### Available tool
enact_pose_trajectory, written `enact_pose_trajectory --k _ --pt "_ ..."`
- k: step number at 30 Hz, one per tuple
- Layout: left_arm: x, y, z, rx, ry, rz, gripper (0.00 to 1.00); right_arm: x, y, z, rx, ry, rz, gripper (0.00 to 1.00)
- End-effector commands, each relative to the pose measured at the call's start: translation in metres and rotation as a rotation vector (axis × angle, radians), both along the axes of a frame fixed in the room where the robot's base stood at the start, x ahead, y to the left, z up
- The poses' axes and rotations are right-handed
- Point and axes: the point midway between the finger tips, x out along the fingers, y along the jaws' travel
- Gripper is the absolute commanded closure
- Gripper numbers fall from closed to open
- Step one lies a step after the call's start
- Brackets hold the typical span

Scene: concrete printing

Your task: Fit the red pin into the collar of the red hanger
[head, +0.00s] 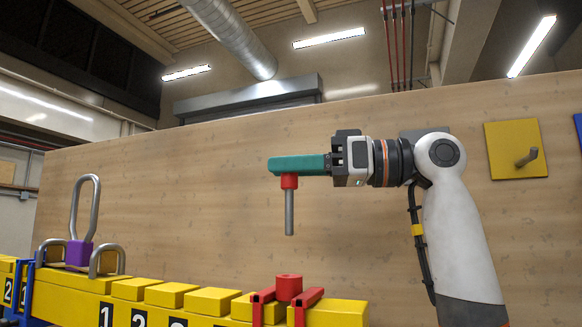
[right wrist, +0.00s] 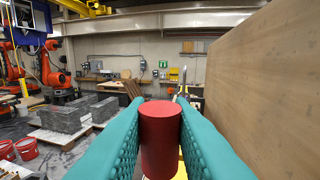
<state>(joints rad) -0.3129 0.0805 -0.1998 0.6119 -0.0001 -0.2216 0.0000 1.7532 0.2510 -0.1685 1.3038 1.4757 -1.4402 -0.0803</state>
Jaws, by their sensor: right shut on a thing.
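The red pin (head: 289,210) has a red head and a thin grey shaft that hangs straight down. My right gripper (head: 280,164) has teal fingers and is shut on the pin's red head (right wrist: 160,138), which shows between the fingers in the right wrist view. The red hanger (head: 289,288) sits on the yellow rail, with a round red collar on top between two red arms. In the head view the pin's tip is above the collar, with a clear gap; depth alignment cannot be told. My left gripper is not in view.
The yellow rail (head: 165,295) carries several yellow blocks and printed numbers. A purple block (head: 78,253) with a tall metal loop stands at left beside metal arches (head: 107,262). A wooden wall (head: 200,200) stands behind, with a yellow peg plate (head: 516,148) at right.

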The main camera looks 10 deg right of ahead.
Motion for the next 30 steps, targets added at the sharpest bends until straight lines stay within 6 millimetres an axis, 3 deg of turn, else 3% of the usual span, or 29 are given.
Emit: enact_pose_trajectory --k 5,14,21,30 --pt "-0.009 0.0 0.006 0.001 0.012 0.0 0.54 0.0 -0.002 0.002 -0.001 0.005 -0.001 1.0" --pt "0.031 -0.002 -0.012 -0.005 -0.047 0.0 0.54 0.0 -0.002 -0.025 -0.002 0.004 0.0 1.0" --pt "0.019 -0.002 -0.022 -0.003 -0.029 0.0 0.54 0.001 -0.002 -0.038 0.0 0.004 -0.001 1.0" --pt "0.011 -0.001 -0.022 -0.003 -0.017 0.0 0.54 0.0 -0.002 -0.038 -0.001 0.004 -0.001 1.0"
